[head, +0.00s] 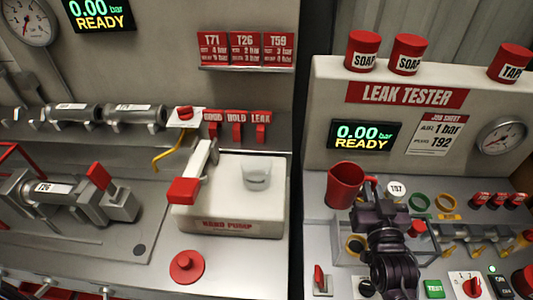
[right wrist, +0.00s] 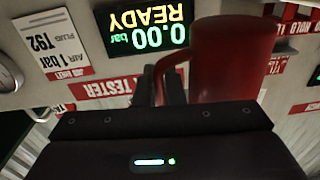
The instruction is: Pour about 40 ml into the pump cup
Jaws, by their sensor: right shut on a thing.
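The pump cup (head: 257,175) is a small clear cup on top of the pale hand pump block (head: 230,215). A dark line shows low on it; I cannot tell whether it holds liquid. My right gripper (head: 368,190) is shut on the handle of a red jug (head: 344,186), which also shows large in the right wrist view (right wrist: 232,60). The jug is in the air above the leak tester bench, to the right of the cup and apart from it. Its mouth faces up in the head view, and its contents cannot be made out. My left gripper is not in view.
The pump's lever with its red grip (head: 183,191) stands left of the cup. A red round knob (head: 187,267) is in front of the pump. The leak tester panel (head: 330,80) with red soap cans (head: 362,50) rises behind the jug. A dark gap separates the two benches.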

